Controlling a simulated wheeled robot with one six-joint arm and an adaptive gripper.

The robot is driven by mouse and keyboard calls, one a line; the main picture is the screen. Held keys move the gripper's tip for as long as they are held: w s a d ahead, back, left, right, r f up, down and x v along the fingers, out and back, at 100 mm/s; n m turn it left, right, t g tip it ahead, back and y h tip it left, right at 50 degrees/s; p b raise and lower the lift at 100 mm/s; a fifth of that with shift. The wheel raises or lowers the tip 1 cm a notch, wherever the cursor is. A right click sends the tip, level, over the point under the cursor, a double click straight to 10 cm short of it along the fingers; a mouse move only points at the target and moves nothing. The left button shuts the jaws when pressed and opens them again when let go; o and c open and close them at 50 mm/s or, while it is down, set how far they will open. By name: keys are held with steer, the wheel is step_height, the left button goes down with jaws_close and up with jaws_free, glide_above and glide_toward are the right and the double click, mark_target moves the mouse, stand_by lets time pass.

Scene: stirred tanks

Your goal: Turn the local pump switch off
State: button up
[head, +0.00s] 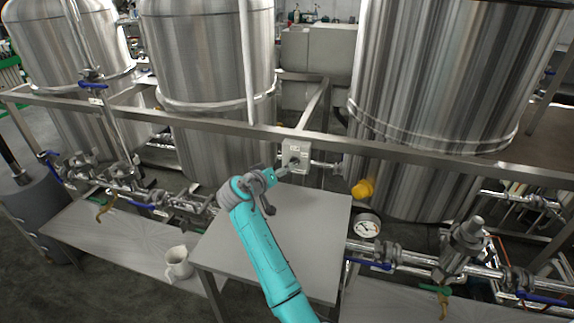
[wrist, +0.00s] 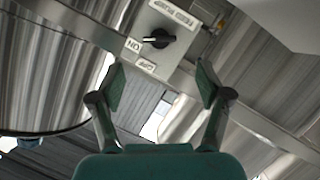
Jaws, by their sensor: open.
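The pump switch is a light grey box (head: 294,156) on the steel frame rail in the head view, above the small table. In the wrist view the switch box (wrist: 155,40) carries a "FEED PUMP" label and a black rotary knob (wrist: 159,39) with "ON" and "OFF" labels below it. The knob's pointer lies toward the "ON" label. My gripper (wrist: 160,85) is open and empty, its two fingers spread on either side below the box, apart from the knob. In the head view my gripper (head: 277,172) is close to the switch box, partly hidden by my wrist.
Large steel tanks (head: 430,80) stand behind the frame rail (head: 420,158). A grey table (head: 300,235) lies under my arm. Pipes with a gauge (head: 367,225) and blue-handled valves (head: 375,264) run at right. A yellow part (head: 363,189) is nearby.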

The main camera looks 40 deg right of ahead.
steer(key=x, duration=0.9)
steer(key=c, duration=1.2)
steer(key=shift+o, duration=0.2)
steer(key=shift+n, duration=0.3)
steer(key=n+g+h, duration=0.1)
steer(key=n+h, duration=0.1)
steer(key=n, duration=0.1)
steer(key=shift+a+f, duration=0.1)
steer(key=shift+f, duration=0.05)
steer(key=n+h, duration=0.1)
steer(key=n, duration=0.1)
steer(key=n+h, duration=0.1)
steer(key=n, duration=0.2)
steer(key=shift+f+n+g+h, duration=0.1)
steer(key=shift+n+g+h, duration=0.2)
